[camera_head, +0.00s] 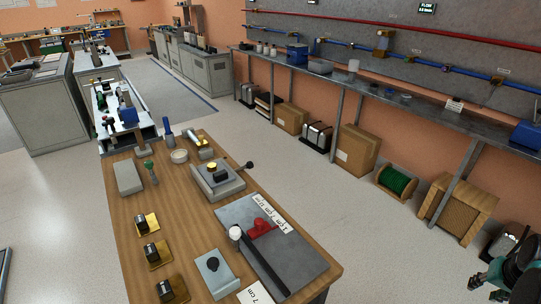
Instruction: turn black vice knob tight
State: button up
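A black knob (249,165) stands out from the vice's far right side on a short rod, near the bench's right edge. How tight the knob is cannot be told. My gripper (487,288), dark with teal parts, is at the bottom right corner, partly cut off. It is well apart from the vice and knob, over the floor side. Whether its fingers are open or shut is too small to tell.
A long wall shelf (400,100) with boxes below runs along the right. The floor (330,210) between is clear.

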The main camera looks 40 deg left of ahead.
aim_at(249, 165)
jog(key=i+l+u, duration=0.1)
jog(key=i+u, duration=0.35)
jog(key=i+l+u, duration=0.3)
jog(key=i+u, duration=0.15)
jog(key=i+l+u, duration=0.2)
jog(key=u, duration=0.25)
jog(key=i+l+u, duration=0.2)
jog(key=u, duration=0.2)
jog(key=i+l+u, duration=0.15)
jog(key=l+u, duration=0.3)
jog(key=i+l+u, duration=0.1)
jog(key=l+u, duration=0.15)
jog(key=u, duration=0.15)
jog(key=l+u, duration=0.85)
jog(key=k+l+z, duration=0.25)
jog(key=z, duration=0.15)
jog(key=k+l+z, duration=0.45)
jog(key=j, duration=0.1)
